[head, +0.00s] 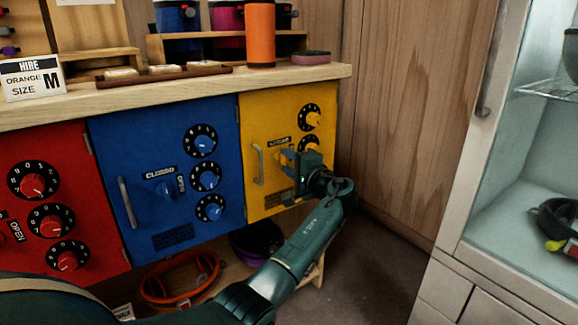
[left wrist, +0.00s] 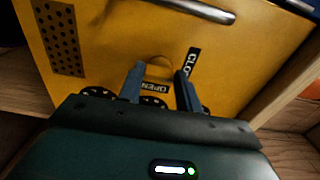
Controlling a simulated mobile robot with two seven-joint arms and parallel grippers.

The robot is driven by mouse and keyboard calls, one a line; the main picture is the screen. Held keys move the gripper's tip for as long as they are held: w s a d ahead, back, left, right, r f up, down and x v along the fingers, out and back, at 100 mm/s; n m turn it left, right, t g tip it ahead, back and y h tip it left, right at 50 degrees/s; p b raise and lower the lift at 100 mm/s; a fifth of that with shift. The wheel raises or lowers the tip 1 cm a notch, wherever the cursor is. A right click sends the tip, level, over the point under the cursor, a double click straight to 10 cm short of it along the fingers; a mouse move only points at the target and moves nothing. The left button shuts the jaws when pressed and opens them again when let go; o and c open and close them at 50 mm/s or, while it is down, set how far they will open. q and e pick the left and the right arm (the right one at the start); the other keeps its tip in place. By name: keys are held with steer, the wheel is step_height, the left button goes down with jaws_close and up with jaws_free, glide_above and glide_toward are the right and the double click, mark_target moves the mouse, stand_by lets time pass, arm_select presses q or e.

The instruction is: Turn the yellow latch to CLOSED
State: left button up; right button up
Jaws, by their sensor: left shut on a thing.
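The yellow door (head: 257,110) is at the right end of the row of locker doors in the head view. Its yellow latch (left wrist: 160,69) shows between my left gripper's fingers in the left wrist view, with the OPEN label and part of the CLOSED label (left wrist: 193,62) beside it. My left gripper (head: 287,157) is at the door front and shut on the latch; its fingers and wrist hide most of the latch in the head view. The exact angle of the latch is hard to tell. My right gripper is not in view.
The door's metal handle (head: 258,164) is just left of my gripper, and yellow dials (head: 312,119) are above it. The blue door (head: 110,140) and red door (head: 60,150) stand to the left. A glass-fronted cabinet (head: 455,200) is at the right.

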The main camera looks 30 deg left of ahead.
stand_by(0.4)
arm_select(q)
steer(key=o, duration=1)
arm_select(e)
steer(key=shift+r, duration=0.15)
arm_select(q)
steer(key=shift+s+d, duration=0.1)
steer(key=shift+d, duration=0.25)
steer(key=p+v, duration=0.4)
steer(key=v, duration=0.8)
steer(key=shift+s+d, duration=0.15)
steer(key=shift+d, duration=0.05)
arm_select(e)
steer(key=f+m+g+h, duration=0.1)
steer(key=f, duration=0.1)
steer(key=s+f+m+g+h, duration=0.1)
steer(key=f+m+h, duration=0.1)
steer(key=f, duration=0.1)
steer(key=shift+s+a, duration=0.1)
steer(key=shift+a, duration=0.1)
